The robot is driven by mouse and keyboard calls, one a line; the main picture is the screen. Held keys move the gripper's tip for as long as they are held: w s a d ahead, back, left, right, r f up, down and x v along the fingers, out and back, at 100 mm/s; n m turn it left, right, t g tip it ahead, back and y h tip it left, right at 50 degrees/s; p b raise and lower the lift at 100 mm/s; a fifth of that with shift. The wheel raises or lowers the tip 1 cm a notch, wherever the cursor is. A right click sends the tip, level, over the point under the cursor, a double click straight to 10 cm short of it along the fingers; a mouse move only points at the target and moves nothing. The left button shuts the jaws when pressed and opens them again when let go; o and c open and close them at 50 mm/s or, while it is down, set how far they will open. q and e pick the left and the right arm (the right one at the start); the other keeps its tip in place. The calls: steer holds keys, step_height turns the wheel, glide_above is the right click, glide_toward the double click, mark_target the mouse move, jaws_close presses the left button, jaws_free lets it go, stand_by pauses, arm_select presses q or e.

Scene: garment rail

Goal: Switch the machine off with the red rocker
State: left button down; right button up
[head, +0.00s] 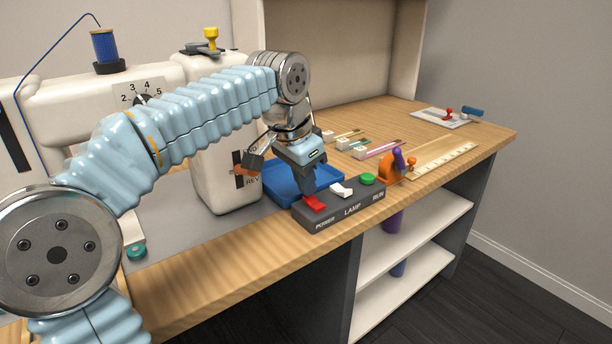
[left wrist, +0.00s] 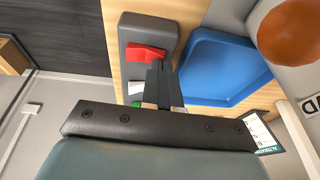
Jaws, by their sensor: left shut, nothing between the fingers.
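The red rocker (head: 314,203) sits at the left end of a dark grey switch box (head: 340,215), above the label POWER. My left gripper (head: 308,192) is shut and empty, with its fingertips pointing down right at the rocker. In the left wrist view the shut fingertips (left wrist: 158,66) are at the edge of the red rocker (left wrist: 143,53); I cannot tell if they touch it. The white sewing machine (head: 225,170) stands behind and left of the box. My right gripper is in neither view.
A white LAMP rocker (head: 341,190) and a green RUN button (head: 367,179) share the box. A blue tray (head: 275,182) lies behind it. An orange holder (head: 390,166) and a ruler (head: 445,161) lie to the right. The table's front edge is close to the box.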

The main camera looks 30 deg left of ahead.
arm_select(q)
steer(key=shift+w+a+f+g+h+p, duration=0.1)
steer(key=shift+a+f+g+h+p, duration=0.15)
steer(key=shift+h+p, duration=0.3)
steer(key=shift+a+f+g+h+p, duration=0.1)
steer(key=shift+a+g+h+p, duration=0.15)
steer(key=shift+h+p, duration=0.25)
steer(key=shift+f, duration=0.25)
steer(key=shift+a+f, duration=0.1)
steer(key=shift+f, duration=0.25)
steer(key=shift+s+d+r+h, duration=0.1)
steer(key=shift+s+d+h, duration=0.15)
steer(key=shift+d, duration=0.35)
steer(key=shift+r, duration=0.2)
steer(key=p+v, duration=0.3)
steer(key=v, duration=1.1)
steer(key=shift+w+a+r, duration=0.2)
